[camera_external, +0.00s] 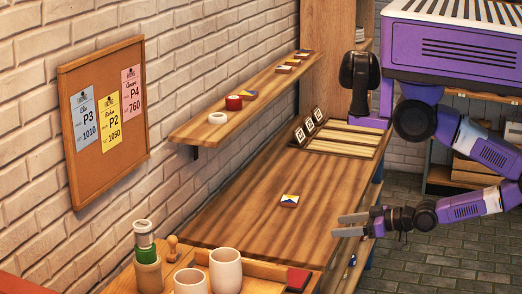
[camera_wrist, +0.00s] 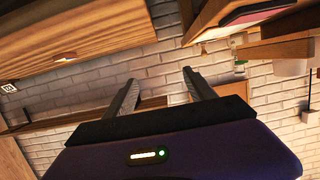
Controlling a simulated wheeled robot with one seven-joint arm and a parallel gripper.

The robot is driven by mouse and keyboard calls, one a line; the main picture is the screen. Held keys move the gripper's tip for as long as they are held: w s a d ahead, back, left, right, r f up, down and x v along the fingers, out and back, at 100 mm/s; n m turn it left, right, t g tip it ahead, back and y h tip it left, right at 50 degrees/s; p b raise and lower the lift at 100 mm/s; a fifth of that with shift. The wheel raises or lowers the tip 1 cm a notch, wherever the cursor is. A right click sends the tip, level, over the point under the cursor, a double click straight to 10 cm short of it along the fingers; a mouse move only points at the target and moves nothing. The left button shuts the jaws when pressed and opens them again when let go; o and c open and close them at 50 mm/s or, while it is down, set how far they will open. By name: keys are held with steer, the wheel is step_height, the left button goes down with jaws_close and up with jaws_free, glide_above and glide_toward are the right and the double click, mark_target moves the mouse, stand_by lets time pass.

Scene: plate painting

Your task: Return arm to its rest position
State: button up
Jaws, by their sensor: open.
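My gripper (camera_external: 350,225) is open and empty in the external view, pointing left over the right edge of the wooden table (camera_external: 250,215). My purple arm reaches in from the right. In the wrist view my gripper (camera_wrist: 160,90) shows two parted fingers with nothing between them, and the white brick wall (camera_wrist: 150,70) beyond. A small plate with a blue, white and yellow pattern (camera_external: 290,201) lies on the table to the left of my fingertips, apart from them.
A wall shelf (camera_external: 235,110) holds small items. A slotted rack (camera_external: 345,143) stands at the table's far end. The middle of the table is mostly clear.

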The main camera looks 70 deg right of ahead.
steer(key=shift+s+d+r, duration=0.1)
steer(key=shift+s+r, duration=0.5)
steer(key=shift+s, duration=0.15)
